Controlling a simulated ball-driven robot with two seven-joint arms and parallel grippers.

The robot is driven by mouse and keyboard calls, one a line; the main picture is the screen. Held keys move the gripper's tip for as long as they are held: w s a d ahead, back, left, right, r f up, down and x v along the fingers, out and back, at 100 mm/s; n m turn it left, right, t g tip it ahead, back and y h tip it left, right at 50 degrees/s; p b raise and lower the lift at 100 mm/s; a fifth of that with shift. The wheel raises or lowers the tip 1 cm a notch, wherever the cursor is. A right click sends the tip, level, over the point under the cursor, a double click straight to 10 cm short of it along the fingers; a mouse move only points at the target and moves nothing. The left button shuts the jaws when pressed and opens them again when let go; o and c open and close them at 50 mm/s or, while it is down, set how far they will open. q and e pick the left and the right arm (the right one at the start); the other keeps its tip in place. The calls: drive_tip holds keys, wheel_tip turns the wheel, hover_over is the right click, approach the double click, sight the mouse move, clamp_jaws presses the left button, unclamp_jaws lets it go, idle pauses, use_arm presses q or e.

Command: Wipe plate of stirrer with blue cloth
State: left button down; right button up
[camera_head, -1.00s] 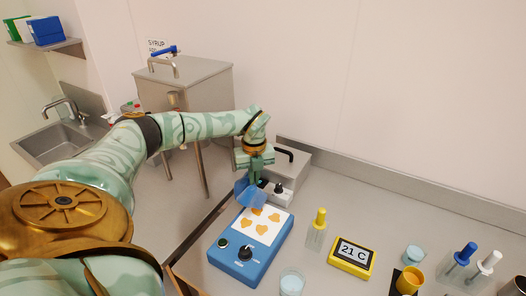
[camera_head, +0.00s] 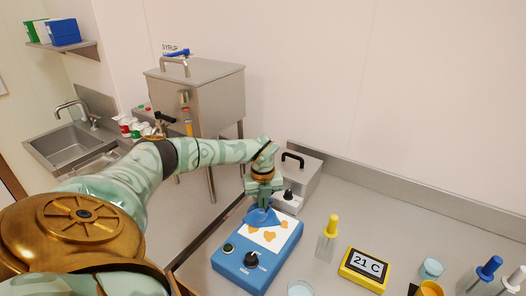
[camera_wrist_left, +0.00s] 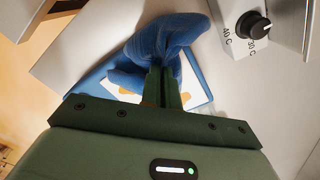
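The stirrer (camera_head: 240,262) is a blue box with a white top plate (camera_head: 284,238) and knobs at its front. Orange-brown stains (camera_head: 268,237) mark the plate. My left gripper (camera_head: 263,205) is shut on the blue cloth (camera_head: 259,217), which lies at the far left part of the plate and seems to touch it. In the left wrist view the cloth (camera_wrist_left: 165,40) bunches around the fingers (camera_wrist_left: 162,88), with part of the plate and a stain showing beside it. The cloth hides some of the plate. My right gripper is not in view.
A grey box with a dial (camera_head: 291,195) stands just behind the stirrer. A yellow-capped bottle (camera_head: 328,240), a yellow 21 C display (camera_head: 364,268) and a beaker (camera_head: 300,289) are close on the right and front. A steel syrup tank (camera_head: 215,95) stands behind my arm.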

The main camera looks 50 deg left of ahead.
use_arm(q)
drive_tip(key=c, duration=0.6)
unclamp_jaws()
drive_tip(key=shift+f, duration=0.1)
drive_tip(key=shift+f+b, duration=0.6)
drive_tip(key=shift+f, duration=0.4)
drive_tip(key=shift+r, duration=0.1)
drive_tip(key=c, duration=0.5)
clamp_jaws()
